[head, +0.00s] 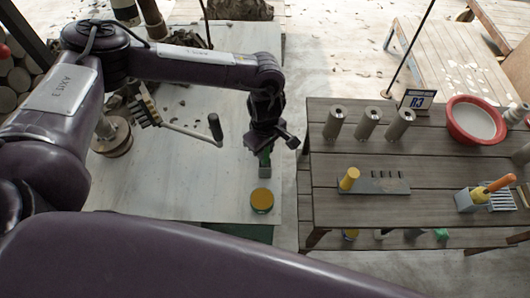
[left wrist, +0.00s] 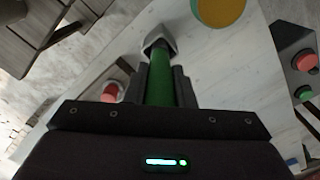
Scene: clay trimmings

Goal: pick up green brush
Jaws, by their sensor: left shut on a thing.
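My left gripper (head: 266,150) points down over the pale work table (head: 215,185) in the head view. It is shut on the green brush (head: 265,163), which hangs below the fingers. In the left wrist view the brush's green handle (left wrist: 160,82) runs out between the dark fingers (left wrist: 160,88) to a grey end piece. I cannot tell whether its lower end touches the table. My right gripper does not show.
A round yellow-topped tin (head: 262,200) stands just in front of the brush. A tool with a dark knob (head: 215,127) lies to its left. The slatted table (head: 330,165) at right bears grey cylinders (head: 368,122), a holder strip (head: 375,186) and a red bowl (head: 475,120).

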